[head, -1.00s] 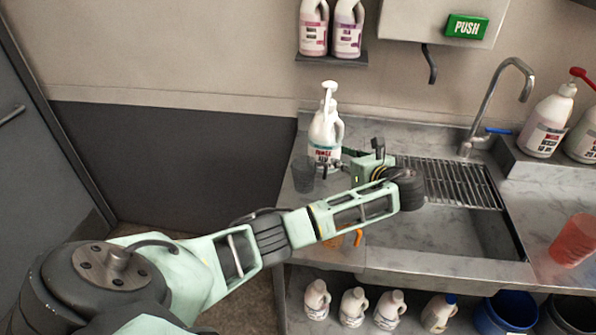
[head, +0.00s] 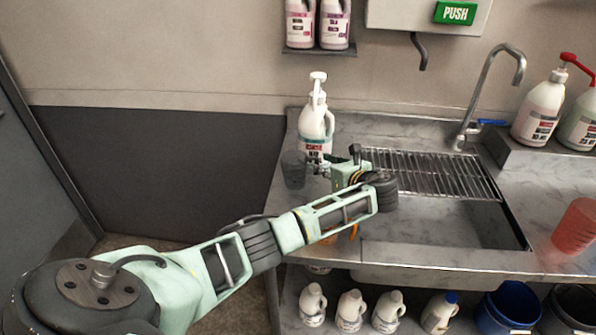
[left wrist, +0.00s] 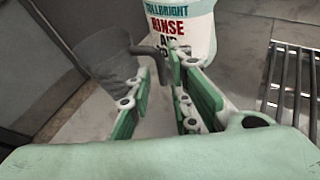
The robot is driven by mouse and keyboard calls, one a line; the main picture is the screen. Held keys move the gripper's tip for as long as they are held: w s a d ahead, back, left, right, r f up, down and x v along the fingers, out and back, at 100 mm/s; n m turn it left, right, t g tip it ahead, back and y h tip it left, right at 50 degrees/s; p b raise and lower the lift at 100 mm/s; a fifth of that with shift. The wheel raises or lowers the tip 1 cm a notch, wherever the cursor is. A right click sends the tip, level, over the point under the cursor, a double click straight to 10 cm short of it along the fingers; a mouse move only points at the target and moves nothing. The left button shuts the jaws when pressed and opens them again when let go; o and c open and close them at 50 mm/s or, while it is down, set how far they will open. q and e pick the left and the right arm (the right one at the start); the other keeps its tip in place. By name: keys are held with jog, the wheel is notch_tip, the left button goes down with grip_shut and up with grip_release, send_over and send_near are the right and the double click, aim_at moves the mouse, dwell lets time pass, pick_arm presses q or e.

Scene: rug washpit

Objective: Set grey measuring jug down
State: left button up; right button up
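The grey measuring jug (head: 293,169) is a dark, see-through cup standing upright at the left end of the counter, in front of the white rinse aid bottle (head: 315,128). In the left wrist view the jug (left wrist: 103,70) is at upper left, its handle (left wrist: 152,52) pointing toward my fingers. My left gripper (head: 324,168) is just right of the jug. In the left wrist view its fingers (left wrist: 158,78) are apart, with the handle's end at the gap between the tips. I cannot tell whether a finger touches it. My right gripper is not in view.
The rinse aid bottle (left wrist: 180,28) stands close beyond the fingers. A wire rack (head: 430,173) lies over the sink to the right, with a tap (head: 490,85) behind. A red jug (head: 575,228) is at far right. Several bottles and a blue bucket (head: 508,308) are below.

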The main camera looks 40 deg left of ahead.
pick_arm(q)
jog(key=x, duration=0.3)
jog(key=shift+w+a+f, duration=0.1)
jog(key=shift+w+a, duration=0.1)
grip_shut()
